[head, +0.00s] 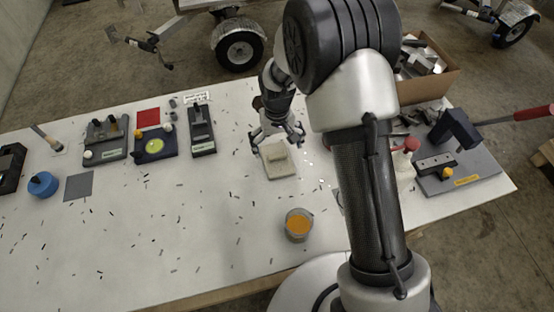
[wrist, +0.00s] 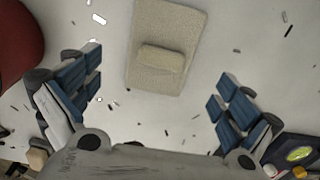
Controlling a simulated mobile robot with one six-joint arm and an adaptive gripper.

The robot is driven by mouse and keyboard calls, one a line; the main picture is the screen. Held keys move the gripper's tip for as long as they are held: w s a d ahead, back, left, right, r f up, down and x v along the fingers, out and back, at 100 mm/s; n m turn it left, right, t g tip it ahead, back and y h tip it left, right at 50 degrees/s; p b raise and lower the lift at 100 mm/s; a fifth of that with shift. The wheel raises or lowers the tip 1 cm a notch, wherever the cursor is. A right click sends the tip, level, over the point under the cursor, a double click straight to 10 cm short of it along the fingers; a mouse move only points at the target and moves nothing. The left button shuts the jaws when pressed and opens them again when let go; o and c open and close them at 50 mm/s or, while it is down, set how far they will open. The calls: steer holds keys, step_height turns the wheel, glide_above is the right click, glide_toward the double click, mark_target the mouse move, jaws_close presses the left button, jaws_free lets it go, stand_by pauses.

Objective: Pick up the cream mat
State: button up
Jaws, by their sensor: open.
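The cream mat (head: 284,173) lies flat on the white table (head: 235,225) in the head view, with a small raised cream block on its top. In the wrist view the cream mat (wrist: 165,80) is at the top middle, with the block across its middle. My gripper (head: 277,138) is over the mat's far end in the head view. Its spread fingers also show in the wrist view (wrist: 158,84), to the left and right of the mat, with nothing between them. The height of the fingers above the mat is hard to tell.
A jar with orange contents (head: 298,225) stands nearer than the mat. Fixtures and a red square (head: 148,117) are to the left. A cardboard box (head: 430,88) of metal parts and a grey plate (head: 470,178) are to the right. Small dark bits are scattered over the table.

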mark_target(277, 155)
step_height(277, 155, down, 5)
steer(key=shift+s+f+b, duration=0.1)
steer(key=shift+s+b, duration=0.05)
steer(key=shift+b, duration=0.7)
steer(key=shift+c, duration=0.3)
steer(key=c, duration=1.1)
